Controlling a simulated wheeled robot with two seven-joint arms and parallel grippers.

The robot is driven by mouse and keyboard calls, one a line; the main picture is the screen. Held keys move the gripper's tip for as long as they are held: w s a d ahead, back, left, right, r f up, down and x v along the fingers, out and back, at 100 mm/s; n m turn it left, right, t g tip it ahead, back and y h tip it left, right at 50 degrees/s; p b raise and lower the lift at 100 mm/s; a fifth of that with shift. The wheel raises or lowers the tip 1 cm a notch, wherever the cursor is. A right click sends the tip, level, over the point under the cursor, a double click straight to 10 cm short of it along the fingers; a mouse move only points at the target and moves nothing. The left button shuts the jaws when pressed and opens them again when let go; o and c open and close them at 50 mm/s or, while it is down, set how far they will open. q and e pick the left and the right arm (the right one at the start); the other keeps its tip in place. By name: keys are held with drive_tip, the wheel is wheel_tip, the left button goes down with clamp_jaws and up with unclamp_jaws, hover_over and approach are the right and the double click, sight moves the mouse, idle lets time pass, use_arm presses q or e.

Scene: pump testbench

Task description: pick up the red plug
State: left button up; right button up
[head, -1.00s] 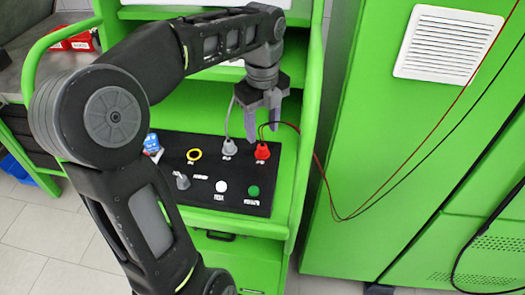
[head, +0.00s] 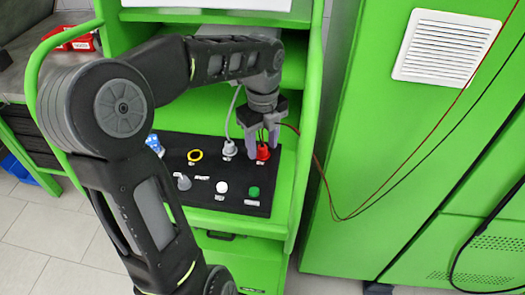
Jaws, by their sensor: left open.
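The red plug (head: 263,153) stands at the right back of the black panel (head: 228,198) in the head view, with a red and a black cable running from it. My left gripper (head: 262,145) points down over the plug. Its jaws are open, with one finger on the left of the plug and the other on its right. The fingers hide part of the plug's top, and I cannot tell whether they touch it. My right gripper is not in view.
A grey plug (head: 229,148) with a grey cable stands close left of the red plug. A green cabinet (head: 360,150) rises on the right.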

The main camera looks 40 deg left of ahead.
sight(263, 146)
use_arm(q)
clamp_jaws()
idle(0.5)
wheel_tip(263, 146, up, 8)
drive_tip(key=shift+f, duration=0.15)
wheel_tip(263, 146, up, 2)
drive_tip(key=shift+r+p, duration=0.25)
drive_tip(key=shift+p, duration=0.8)
drive_tip(key=shift+f, duration=0.1)
